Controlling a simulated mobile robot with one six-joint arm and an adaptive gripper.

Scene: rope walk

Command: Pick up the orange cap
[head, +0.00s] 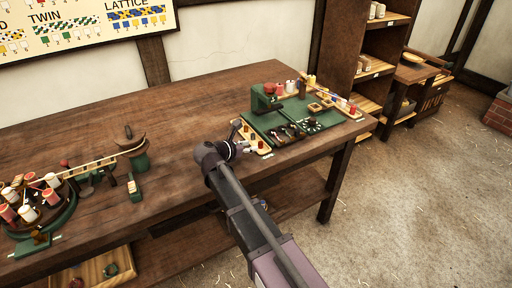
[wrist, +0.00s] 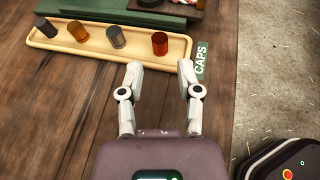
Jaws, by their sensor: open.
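A row of small caps stands in a pale wooden tray (wrist: 95,47) in the wrist view. In the head view my gripper (head: 243,139) is beside the tray (head: 259,141).
A green "CAPS" label (wrist: 202,60) lies at the tray's right end. A green workstation (head: 310,117) with small parts stands behind the tray. Bare tabletop (head: 190,100) lies to the left; a round stand with spools (head: 40,205) is farther left.

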